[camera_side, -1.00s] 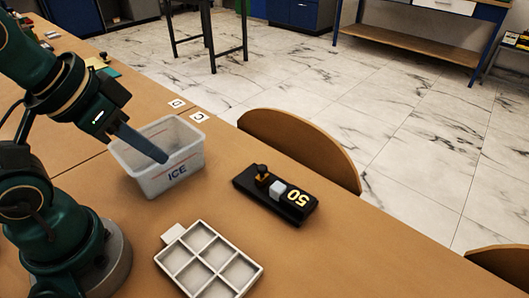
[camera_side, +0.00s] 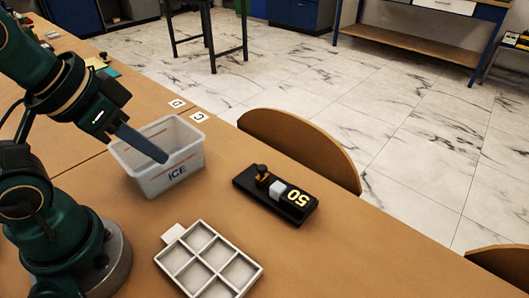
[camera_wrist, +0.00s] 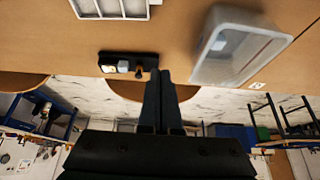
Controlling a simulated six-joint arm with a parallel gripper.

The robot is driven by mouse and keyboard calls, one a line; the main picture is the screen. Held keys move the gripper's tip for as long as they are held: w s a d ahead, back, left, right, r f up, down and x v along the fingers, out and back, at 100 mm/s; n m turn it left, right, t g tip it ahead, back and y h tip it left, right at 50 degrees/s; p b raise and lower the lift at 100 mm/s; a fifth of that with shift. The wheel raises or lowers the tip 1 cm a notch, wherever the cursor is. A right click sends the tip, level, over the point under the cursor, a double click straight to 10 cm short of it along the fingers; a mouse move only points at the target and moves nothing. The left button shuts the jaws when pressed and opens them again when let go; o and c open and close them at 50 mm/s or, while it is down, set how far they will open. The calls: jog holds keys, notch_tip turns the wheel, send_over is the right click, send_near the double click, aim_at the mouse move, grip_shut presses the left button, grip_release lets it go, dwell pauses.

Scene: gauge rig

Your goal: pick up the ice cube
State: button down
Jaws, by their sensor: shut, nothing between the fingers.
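In the wrist view the cube (camera_wrist: 123,66) shows on the dark block (camera_wrist: 105,57), beyond and left of my fingers. My gripper (camera_side: 165,158) is shut and empty. In the side view it points down and right, in front of the clear bin marked ICE (camera_side: 160,185), well left of the cube. The wrist view shows the fingers (camera_wrist: 160,75) together.
A white compartment tray (camera_side: 210,260) lies at the front of the table, with empty compartments. Two small letter cards (camera_side: 199,116) lie behind the bin. A rounded brown chair back (camera_side: 300,145) stands at the table's far edge. The table right of the tray is clear.

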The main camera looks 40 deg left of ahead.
jog(key=c, duration=0.5)
grip_release()
